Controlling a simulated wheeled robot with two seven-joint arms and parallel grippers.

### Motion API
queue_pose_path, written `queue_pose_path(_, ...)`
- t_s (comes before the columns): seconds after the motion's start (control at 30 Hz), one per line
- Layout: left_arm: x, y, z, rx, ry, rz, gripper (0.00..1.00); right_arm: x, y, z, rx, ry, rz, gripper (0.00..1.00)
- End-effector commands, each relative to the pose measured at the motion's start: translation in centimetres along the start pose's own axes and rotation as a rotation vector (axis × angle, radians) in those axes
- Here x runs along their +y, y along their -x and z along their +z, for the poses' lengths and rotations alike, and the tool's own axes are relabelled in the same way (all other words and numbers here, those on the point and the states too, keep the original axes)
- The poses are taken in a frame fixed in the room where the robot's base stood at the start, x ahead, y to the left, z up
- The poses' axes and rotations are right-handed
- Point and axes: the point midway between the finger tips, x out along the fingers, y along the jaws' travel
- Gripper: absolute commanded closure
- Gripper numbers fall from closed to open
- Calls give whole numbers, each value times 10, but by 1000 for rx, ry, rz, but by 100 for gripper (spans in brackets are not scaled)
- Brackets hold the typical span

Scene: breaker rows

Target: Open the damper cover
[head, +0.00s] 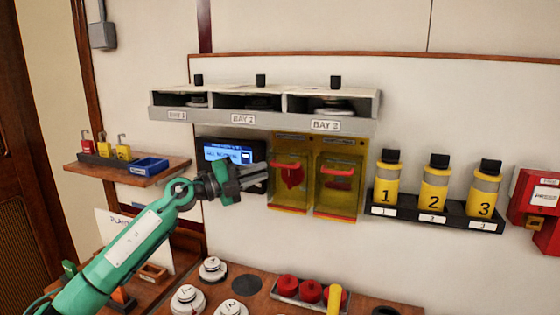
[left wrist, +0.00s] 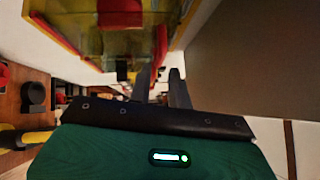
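Two yellow see-through covers hang side by side on the wall under the bay shelf, the left cover (head: 289,198) and the right cover (head: 338,200). Each has a red handle across it, and red parts show behind. I cannot read which one is the damper cover. Both look closed. My left gripper (head: 262,176) is beside the left cover's left edge, in front of the display. Its fingers are a little apart with nothing seen between them. In the left wrist view a yellow cover (left wrist: 88,42) with red parts fills the upper left, beyond the fingers (left wrist: 162,84). My right gripper is not in view.
A blue-lit display (head: 225,153) is behind my left gripper. The bay shelf (head: 225,128) juts out above the covers. Numbered yellow canisters (head: 433,190) stand in a black rack to the right. A lock shelf (head: 120,172) is at left; a desk with discs and red knobs lies below.

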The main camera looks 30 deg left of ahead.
Motion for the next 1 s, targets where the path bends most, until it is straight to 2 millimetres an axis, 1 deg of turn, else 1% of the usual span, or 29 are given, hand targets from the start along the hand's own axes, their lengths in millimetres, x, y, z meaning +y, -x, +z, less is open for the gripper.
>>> queue_pose_path(0.03, -5, -8, 0, 1, 1, -4, 80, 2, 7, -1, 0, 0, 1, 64)
queue_pose_path(0.3, -4, -44, 0, 1, 1, -3, 80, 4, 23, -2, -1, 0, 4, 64)
queue_pose_path(0.4, -3, -55, 0, 0, 1, -3, 80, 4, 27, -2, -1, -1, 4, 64)
queue_pose_path(0.6, -1, -65, 0, 1, 0, -1, 80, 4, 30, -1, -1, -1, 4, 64)
queue_pose_path(0.87, 0, -66, -1, 1, -1, 0, 80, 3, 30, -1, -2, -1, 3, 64)
queue_pose_path(0.9, 0, -66, -1, 1, -1, 0, 82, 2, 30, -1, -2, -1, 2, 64)
queue_pose_path(1.0, 0, -66, -1, 1, -1, 0, 100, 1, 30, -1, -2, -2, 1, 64)
